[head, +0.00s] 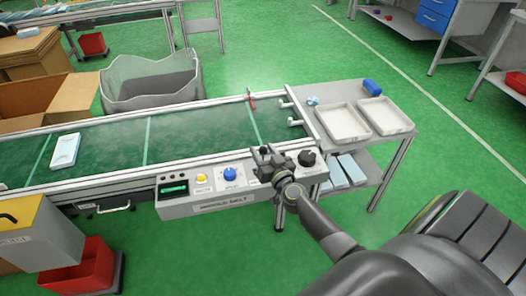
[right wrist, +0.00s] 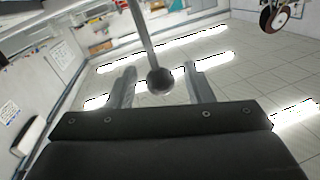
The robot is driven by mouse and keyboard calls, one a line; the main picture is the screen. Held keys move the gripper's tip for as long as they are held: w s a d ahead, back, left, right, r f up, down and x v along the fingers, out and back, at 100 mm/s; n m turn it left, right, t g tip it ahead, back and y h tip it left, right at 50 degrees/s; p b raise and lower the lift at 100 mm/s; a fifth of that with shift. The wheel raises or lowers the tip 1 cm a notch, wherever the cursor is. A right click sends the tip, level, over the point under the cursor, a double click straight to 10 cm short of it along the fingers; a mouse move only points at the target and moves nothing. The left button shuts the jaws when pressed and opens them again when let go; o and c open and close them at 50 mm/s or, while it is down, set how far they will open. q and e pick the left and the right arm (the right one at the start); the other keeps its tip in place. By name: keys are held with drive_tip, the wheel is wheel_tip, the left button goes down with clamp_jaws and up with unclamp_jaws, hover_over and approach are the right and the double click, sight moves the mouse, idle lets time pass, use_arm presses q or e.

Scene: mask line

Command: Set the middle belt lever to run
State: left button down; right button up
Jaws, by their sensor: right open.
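The middle belt's control box (head: 215,203) stands on the near side of the conveyor, with a green display, a yellow button, a blue knob (head: 230,174) and a black knob (head: 307,158). My right gripper (head: 268,151) is over the box between the blue and black knobs and covers part of it. In the right wrist view a lever (right wrist: 158,80), a grey rod with a dark ball end, stands between the open fingers of my right gripper (right wrist: 161,78). I cannot tell whether they touch it. In the head view the lever is not clearly visible. My left gripper is out of view.
The green conveyor belt (head: 185,135) carries a pale blue pack (head: 65,151) at the left. A side table with two white trays (head: 343,123) stands at the belt's right end.

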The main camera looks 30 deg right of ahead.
drive_tip(key=shift+w+d, duration=0.1)
drive_tip(key=shift+w, duration=0.3)
drive_tip(key=shift+c, duration=0.2)
drive_tip(key=c, duration=0.5)
clamp_jaws()
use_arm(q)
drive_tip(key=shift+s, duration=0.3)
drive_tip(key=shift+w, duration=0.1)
